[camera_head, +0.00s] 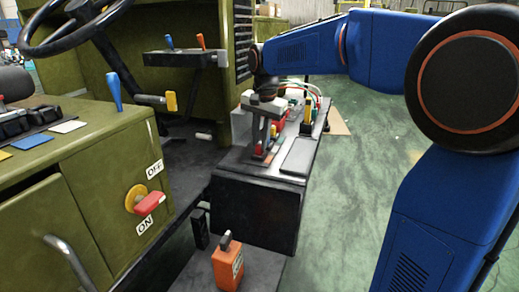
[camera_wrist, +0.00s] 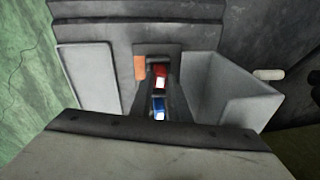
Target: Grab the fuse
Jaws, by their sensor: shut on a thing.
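My gripper (camera_head: 262,150) reaches down into a narrow slot in the top of the dark fuse box (camera_head: 258,170). Its fingers are close together and shut on the fuse, which they mostly hide in the head view. In the wrist view, a red fuse (camera_wrist: 161,76) and a blue fuse (camera_wrist: 158,106), both with pale ends, sit in line in the slot. I cannot tell for sure which one is held. A small orange piece (camera_wrist: 140,67) is beside the slot. The grey gripper body fills the bottom of the wrist view.
A raised grey cover (camera_wrist: 220,90) stands right of the slot in the wrist view; a flat panel (camera_wrist: 86,85) lies left. An orange-red block (camera_head: 228,266) stands below the box. Coloured cables (camera_head: 312,92) are behind. Green floor (camera_head: 350,190) is open at right.

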